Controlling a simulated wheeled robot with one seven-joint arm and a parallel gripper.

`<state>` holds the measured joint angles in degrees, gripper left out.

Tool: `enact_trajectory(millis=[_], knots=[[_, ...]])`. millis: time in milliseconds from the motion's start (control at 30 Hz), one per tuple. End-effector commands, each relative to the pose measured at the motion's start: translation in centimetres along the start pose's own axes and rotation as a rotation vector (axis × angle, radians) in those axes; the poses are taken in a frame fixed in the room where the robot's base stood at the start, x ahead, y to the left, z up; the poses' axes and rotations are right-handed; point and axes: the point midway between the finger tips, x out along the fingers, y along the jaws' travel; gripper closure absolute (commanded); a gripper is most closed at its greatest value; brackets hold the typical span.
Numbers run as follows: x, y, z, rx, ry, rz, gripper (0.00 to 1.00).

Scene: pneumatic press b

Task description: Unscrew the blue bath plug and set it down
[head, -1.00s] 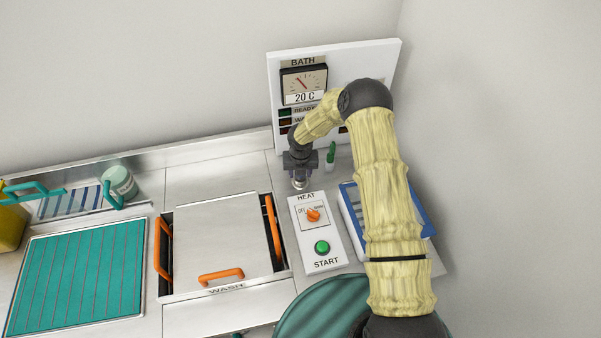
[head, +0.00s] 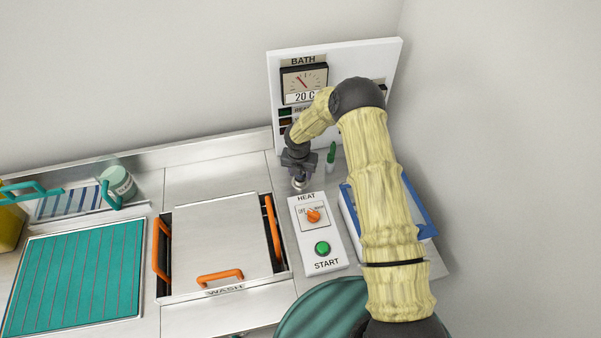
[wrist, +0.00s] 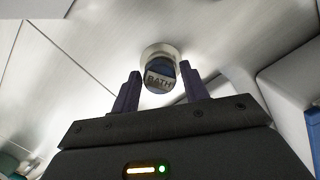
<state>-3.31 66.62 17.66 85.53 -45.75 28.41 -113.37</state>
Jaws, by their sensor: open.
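The blue bath plug (wrist: 158,73) shows in the wrist view as a small round knob with a BATH label across it. It sits on a pale round fitting (wrist: 160,50) on the steel worktop. My gripper (wrist: 160,80) is open, with one dark finger on each side of the plug in that view. I cannot tell whether the fingers touch it. In the head view my gripper (head: 298,168) points down above the fitting (head: 299,184), behind the HEAT panel; the plug is mostly hidden there.
The HEAT panel (head: 330,252) has an orange knob and a green START button. A WASH lid (head: 222,235) with orange handles lies to its left. The BATH gauge board (head: 275,85) stands behind. A green-capped bottle (head: 330,157) stands just right of my gripper. A blue-rimmed tray (head: 420,210) is further right.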

Motion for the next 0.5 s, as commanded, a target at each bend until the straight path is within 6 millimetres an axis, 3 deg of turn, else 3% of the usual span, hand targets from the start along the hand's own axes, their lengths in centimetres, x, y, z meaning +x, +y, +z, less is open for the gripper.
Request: enact_trajectory(millis=[500], knots=[[-0.06, 0.02, 0.04, 0.147, -0.001, -0.023, 0.55]])
